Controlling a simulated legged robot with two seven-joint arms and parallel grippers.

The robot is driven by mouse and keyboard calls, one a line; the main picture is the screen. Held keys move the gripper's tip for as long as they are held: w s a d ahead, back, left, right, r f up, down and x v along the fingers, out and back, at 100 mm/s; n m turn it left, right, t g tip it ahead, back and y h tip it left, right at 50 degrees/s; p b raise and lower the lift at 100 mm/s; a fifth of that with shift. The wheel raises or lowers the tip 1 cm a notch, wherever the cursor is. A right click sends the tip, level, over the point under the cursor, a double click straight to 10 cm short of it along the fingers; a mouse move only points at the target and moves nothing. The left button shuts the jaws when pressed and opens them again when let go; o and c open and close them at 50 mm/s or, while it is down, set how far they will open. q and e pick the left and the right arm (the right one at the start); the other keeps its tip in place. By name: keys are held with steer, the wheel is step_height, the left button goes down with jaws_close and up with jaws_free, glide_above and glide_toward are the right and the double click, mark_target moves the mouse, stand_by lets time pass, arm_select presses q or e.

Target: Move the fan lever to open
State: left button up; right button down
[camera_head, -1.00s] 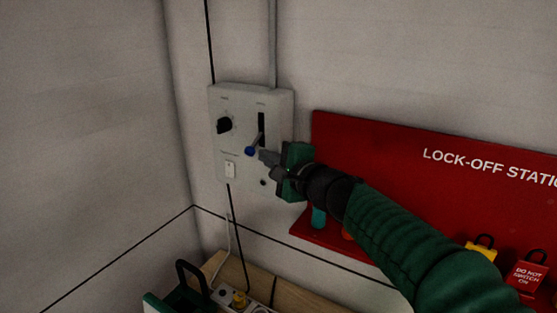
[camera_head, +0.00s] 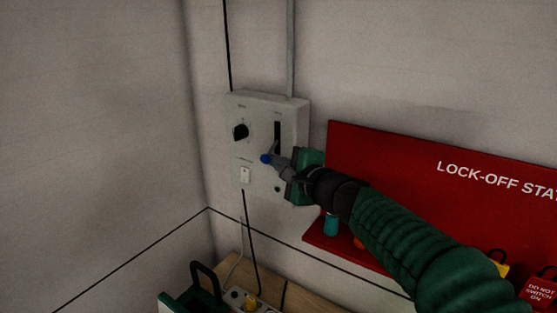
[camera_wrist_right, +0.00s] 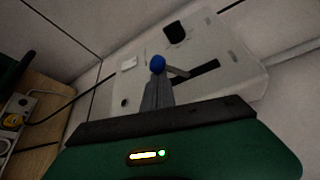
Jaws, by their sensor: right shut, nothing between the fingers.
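A pale grey control box (camera_head: 262,106) is fixed to the wall. It has a black knob (camera_head: 240,132), a white switch (camera_head: 245,175) and a dark vertical slot (camera_head: 278,133). A lever with a blue ball tip (camera_head: 265,158) comes out of the slot and points down and outward. My right gripper (camera_head: 277,163) is shut, with its fingertips right at the blue tip. In the right wrist view the blue ball (camera_wrist_right: 158,63) sits just beyond the closed fingertips (camera_wrist_right: 158,83); I cannot tell if they touch. My left gripper is out of view.
A red lock-off board (camera_head: 400,160) with padlocks hangs right of the box, behind my right arm. Below is a wooden bench (camera_head: 318,301) with a power strip and a dark green container (camera_head: 180,303) with a black handle. Bare wall surrounds the box on the left.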

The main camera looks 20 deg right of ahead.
mark_target(275, 147)
steer(key=shift+s+a+r+m+g+y+p, duration=0.2)
steer(key=shift+r+m+g+p, duration=0.4)
steer(key=shift+p, duration=1.7)
steer(key=shift+s+a+r+m+g+y+p, duration=0.25)
steer(key=shift+r+m+p, duration=0.6)
steer(key=shift+p, duration=1.4)
steer(key=shift+a+r+m+g+y+p, duration=0.2)
steer(key=shift+r+m+g+p, duration=0.45)
steer(key=shift+p, duration=1.65)
steer(key=shift+d+r+m+p, duration=0.1)
steer(key=shift+r+m+p, duration=0.05)
steer(key=shift+m+p, duration=0.35)
steer(key=shift+r+p, duration=0.4)
steer(key=shift+r, duration=0.25)
